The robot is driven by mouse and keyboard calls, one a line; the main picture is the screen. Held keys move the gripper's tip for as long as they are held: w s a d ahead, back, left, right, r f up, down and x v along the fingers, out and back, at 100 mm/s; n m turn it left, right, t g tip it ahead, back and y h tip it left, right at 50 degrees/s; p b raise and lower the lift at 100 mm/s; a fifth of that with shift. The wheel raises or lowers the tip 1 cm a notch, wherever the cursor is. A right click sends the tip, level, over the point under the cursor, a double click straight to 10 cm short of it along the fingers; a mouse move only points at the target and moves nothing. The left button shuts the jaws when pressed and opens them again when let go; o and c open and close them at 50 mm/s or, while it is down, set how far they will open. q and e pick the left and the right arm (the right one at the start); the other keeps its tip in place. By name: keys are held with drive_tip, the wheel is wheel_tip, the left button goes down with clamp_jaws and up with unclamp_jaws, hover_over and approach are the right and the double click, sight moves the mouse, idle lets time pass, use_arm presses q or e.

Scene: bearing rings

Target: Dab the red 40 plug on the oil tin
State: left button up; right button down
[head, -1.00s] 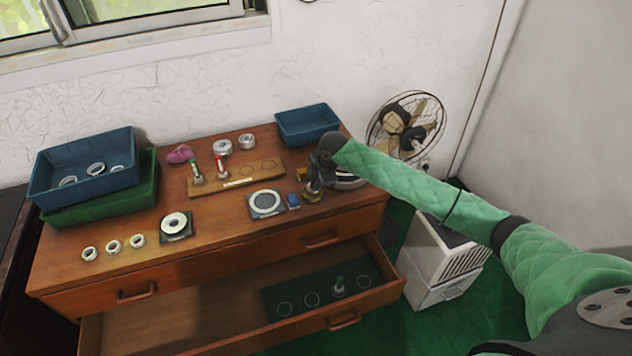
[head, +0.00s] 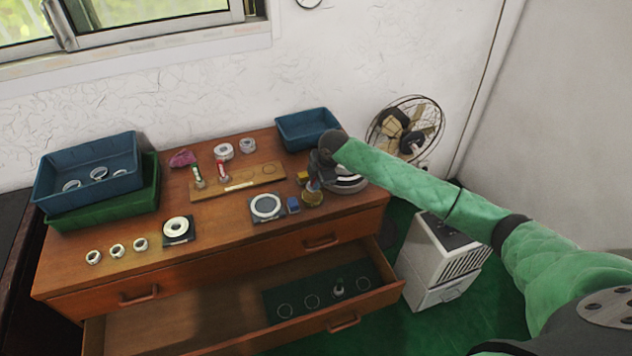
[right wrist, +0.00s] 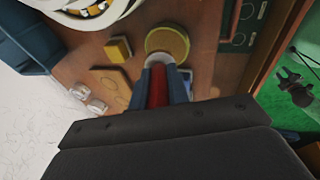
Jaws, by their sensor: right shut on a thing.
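My right gripper (right wrist: 158,90) is shut on a red plug (right wrist: 157,84), with a pale grey end pointing away from the wrist. In the head view the gripper (head: 316,184) is small and partly hidden by its own arm. The oil tin (head: 313,199) is a low round brassy tin at the front right of the dresser top. In the right wrist view the tin (right wrist: 168,40) lies just beyond the plug's end, which overlaps its near edge. I cannot tell whether they touch. The number on the plug is not readable. My left gripper is not in view.
A blue block (head: 293,205) and a yellow block (head: 302,177) sit close to the tin. A wooden board (head: 240,184) holds a green-topped and a red-topped plug. A blue bin (head: 306,128) stands behind. The lower drawer (head: 200,311) is open.

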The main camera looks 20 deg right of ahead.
drive_tip(key=shift+r+p, duration=1.5)
drive_tip(key=shift+r, duration=0.65)
